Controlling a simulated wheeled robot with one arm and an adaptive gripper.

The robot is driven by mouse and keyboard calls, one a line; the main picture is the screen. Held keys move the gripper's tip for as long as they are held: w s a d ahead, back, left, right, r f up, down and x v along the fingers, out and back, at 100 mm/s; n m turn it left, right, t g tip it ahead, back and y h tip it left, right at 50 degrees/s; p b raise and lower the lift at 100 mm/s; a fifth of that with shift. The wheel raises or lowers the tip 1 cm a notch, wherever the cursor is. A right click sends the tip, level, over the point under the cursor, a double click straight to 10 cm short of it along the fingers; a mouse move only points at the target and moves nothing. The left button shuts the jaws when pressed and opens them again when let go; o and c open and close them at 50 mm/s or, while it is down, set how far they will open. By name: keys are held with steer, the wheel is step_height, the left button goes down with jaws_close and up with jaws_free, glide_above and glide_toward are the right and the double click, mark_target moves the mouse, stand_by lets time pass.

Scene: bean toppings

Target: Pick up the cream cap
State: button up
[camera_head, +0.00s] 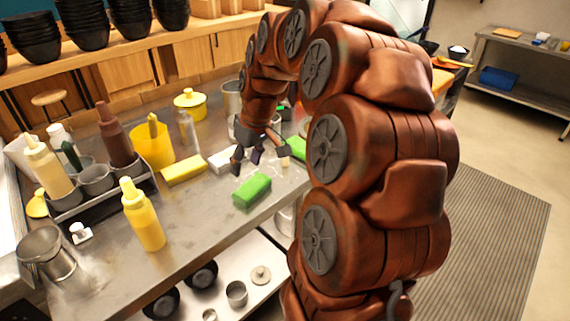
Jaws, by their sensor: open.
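No thing is plainly identifiable as the cream cap. A small pale tan piece (284,148) shows at the right finger of my gripper (260,162); I cannot tell whether it is a separate thing. A round cream lid with a knob (261,275) lies on the lower shelf. A cream squeeze bottle (48,167) with a pale pointed top stands in the rack at the left. My gripper points down over the counter with its dark fingers spread open, behind the green block. My arm hides part of the counter's right side.
A green block (252,190), a yellow block (184,170) and a white block (222,159) lie near my gripper on the steel counter (200,222). A yellow bottle (143,217) stands at the front. Bare counter lies between the bottle and green block.

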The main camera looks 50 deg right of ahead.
steer(key=w+d+f+t+b, duration=0.1)
steer(key=w+d+f, duration=0.1)
steer(key=d, duration=0.7)
steer(key=m+h, duration=0.1)
glide_above(285, 159)
steer(key=s+d, duration=0.2)
step_height(285, 159, down, 2)
steer(key=shift+t, duration=0.3)
steer(key=shift+a+p+x, duration=0.2)
steer(key=shift+p+x, duration=0.05)
steer(key=shift+x, duration=1.45)
steer(key=shift+a+p+x, duration=0.25)
steer(key=shift+x, duration=1.45)
steer(key=shift+w+r, duration=0.1)
steer(key=shift+w, duration=0.05)
steer(key=shift+c, duration=0.3)
steer(key=c, duration=0.7)
